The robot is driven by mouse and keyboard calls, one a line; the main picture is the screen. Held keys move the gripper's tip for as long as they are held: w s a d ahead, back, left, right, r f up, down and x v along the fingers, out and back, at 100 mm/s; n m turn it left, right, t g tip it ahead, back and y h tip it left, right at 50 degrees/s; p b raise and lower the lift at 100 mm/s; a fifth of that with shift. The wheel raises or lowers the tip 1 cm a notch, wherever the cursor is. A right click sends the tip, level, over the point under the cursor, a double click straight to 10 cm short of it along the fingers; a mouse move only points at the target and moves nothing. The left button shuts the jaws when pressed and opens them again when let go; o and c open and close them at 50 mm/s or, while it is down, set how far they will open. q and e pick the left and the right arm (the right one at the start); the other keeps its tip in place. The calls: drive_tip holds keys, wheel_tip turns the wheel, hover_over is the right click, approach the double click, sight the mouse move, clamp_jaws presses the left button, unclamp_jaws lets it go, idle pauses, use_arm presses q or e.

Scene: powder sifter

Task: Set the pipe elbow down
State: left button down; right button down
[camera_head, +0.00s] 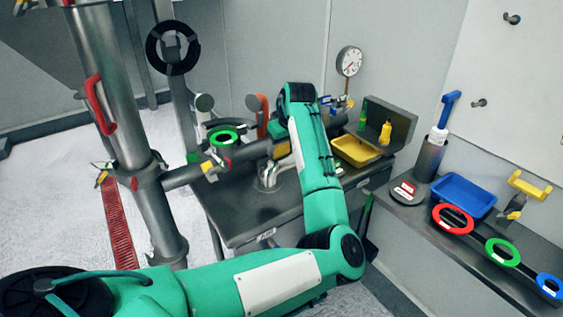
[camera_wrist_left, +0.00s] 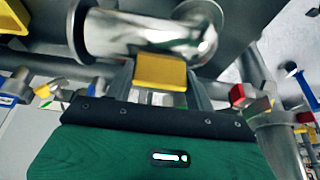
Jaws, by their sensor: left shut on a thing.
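The pipe elbow is a shiny silver bent tube. In the left wrist view the pipe elbow (camera_wrist_left: 150,35) spans the top, just beyond the fingers. My left gripper (camera_wrist_left: 161,72) is shut on it, with a yellow pad showing against the tube. In the head view the pipe elbow (camera_head: 268,180) shows low over the dark metal table (camera_head: 235,215), beside my green left forearm. I cannot tell whether it touches the table top. My left gripper is mostly hidden behind the arm there. My right gripper is not in view.
Thick steel pipes with a red handle (camera_head: 100,105) stand left of the table. A yellow tray (camera_head: 357,152) lies at its back right. A shelf at right holds a blue tray (camera_head: 464,195) and red, green and blue rings. A green ring (camera_head: 224,138) is at the table's back left.

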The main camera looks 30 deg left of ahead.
sight(282, 163)
use_arm(q)
wheel_tip(282, 163, down, 2)
drive_tip(key=shift+f, duration=0.45)
wheel_tip(282, 163, down, 4)
drive_tip(key=shift+r+p, duration=0.15)
drive_tip(key=shift+p, duration=0.35)
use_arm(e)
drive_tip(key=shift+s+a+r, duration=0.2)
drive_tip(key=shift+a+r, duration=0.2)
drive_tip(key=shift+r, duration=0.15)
use_arm(q)
drive_tip(key=c, duration=0.5)
unclamp_jaws()
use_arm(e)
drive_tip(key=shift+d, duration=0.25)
